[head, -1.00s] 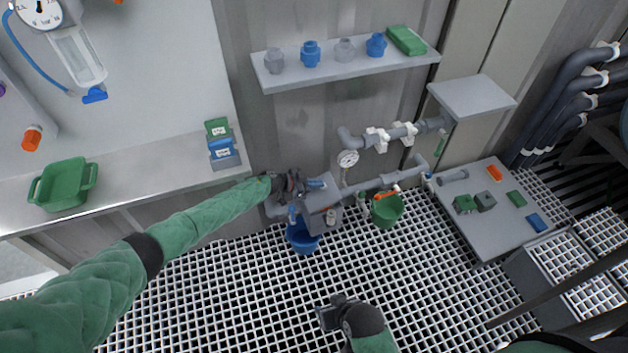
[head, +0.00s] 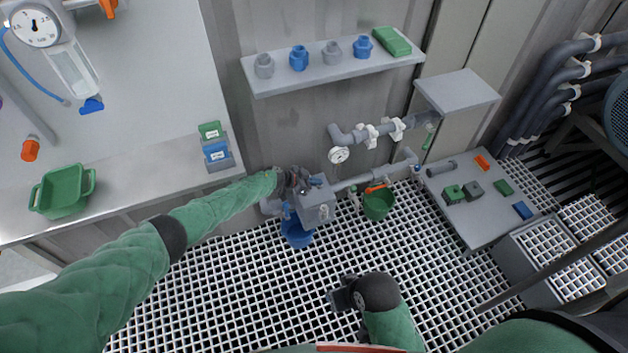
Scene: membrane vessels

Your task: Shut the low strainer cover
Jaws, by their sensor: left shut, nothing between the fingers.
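The low strainer is a small grey box (head: 317,213) on the low pipe run at the foot of the wall. Its grey cover (head: 320,194) appears to lie over the top of the box, but it is too small to tell if it is fully flat. My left gripper (head: 303,186) is shut and empty at the upper left edge of the box, close to the cover; contact is unclear. My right gripper (head: 338,299) is over the floor grating, apart from the strainer, and its finger gap is not clear.
A blue bucket (head: 297,233) stands below the box and a green bucket (head: 378,206) to its right. A gauge (head: 339,155) and pipes are just above. A low grey table (head: 470,220) with small parts is at right. The grating in front is free.

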